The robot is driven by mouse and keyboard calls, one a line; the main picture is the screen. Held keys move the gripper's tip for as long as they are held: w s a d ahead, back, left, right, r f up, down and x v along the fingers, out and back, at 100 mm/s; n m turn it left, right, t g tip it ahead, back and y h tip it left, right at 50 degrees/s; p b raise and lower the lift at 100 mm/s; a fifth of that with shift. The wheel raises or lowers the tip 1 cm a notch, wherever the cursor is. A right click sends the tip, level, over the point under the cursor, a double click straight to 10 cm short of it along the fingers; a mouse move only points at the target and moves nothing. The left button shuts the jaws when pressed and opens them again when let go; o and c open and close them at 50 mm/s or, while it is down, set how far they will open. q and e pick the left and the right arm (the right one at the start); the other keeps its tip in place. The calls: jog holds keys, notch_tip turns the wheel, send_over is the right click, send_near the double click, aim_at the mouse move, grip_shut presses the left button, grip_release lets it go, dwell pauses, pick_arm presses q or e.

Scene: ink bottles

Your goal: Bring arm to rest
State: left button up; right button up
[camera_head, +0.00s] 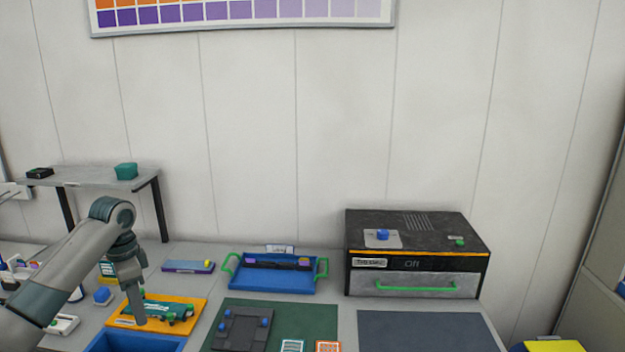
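My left arm comes in from the left, and its gripper (136,303) points down over the left part of the table. The gripper is seen from the side, and I cannot tell whether its fingers are apart. Its tip is in front of or over an orange tray (187,325) that holds a teal and green item (172,310). Whether the gripper touches that item is not clear. My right gripper is not in view.
A black box with a green-handled drawer (418,282) stands at the right. A blue tray with green handles (272,281) is at the back middle. A green mat (316,318) and dark grey mat (425,330) lie in front. A raised shelf (90,177) is at left.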

pick_arm(q)
jog(key=s+d+f+n+t+h, duration=0.1)
jog(key=s+d+f, duration=0.8)
jog(key=f, duration=0.3)
jog(key=s+d+f, duration=0.8)
jog(key=d+f, duration=0.1)
jog(key=f, duration=0.4)
jog(key=s+d+f+n+t, duration=0.1)
jog(key=s+d+f, duration=0.1)
jog(key=s, duration=0.4)
jog(key=s+d+f+n+t, duration=0.1)
jog(key=s+n, duration=0.1)
jog(key=s, duration=0.5)
jog(key=s+a+r+n, duration=0.1)
jog(key=s+n, duration=0.1)
jog(key=s, duration=0.5)
jog(key=s+a+r+n, duration=0.2)
jog(key=s, duration=0.4)
notch_tip(320, 180, down, 31)
jog(key=s+b, duration=0.2)
jog(key=s+a+f+g+b, duration=0.2)
jog(key=s+a+f, duration=0.1)
jog(key=s+f, duration=1.4)
notch_tip(320, 180, down, 2)
jog(key=shift+s+f+y, duration=0.15)
jog(key=shift+s+y, duration=0.25)
